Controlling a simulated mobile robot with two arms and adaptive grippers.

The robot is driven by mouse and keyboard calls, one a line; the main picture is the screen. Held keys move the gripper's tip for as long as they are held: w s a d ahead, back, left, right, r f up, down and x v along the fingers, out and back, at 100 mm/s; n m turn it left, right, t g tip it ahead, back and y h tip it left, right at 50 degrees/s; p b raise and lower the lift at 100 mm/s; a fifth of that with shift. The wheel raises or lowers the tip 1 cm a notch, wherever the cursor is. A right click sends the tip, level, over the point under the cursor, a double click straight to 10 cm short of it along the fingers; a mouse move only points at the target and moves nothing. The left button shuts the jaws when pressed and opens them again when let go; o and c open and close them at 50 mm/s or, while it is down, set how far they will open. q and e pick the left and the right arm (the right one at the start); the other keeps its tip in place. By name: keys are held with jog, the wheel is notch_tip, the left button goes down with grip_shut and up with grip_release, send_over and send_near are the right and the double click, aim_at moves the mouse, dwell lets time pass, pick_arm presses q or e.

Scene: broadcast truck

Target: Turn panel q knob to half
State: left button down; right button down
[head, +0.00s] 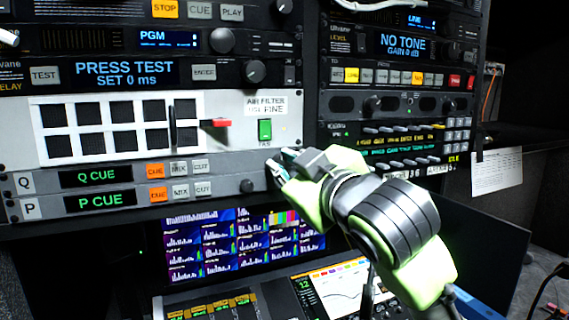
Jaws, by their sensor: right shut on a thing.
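Panel Q (225,169) is the grey strip with a "Q" label at its left, a green "Q CUE" display (95,177) and CUE, MIX and CUT buttons (179,168). My right gripper (282,167) reaches in from the right and is shut at the right end of this strip. The panel Q knob is hidden behind the fingers, so its setting cannot be read. Panel P (225,194) lies just below, with a "P CUE" display (97,201) and a small dark knob (247,186) left of my fingers. My left gripper is not in view.
Above panel Q is a white air filter panel (220,105) with a red-tipped lever (218,123) and a green switch (265,130). A rack of displays and buttons (400,75) stands right. Below are a monitor (215,245) and a console screen (338,288).

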jog(key=c, duration=2)
grip_release()
jog(key=shift+f, duration=0.15)
jog(key=v, duration=1.2)
jog(key=shift+d, duration=0.1)
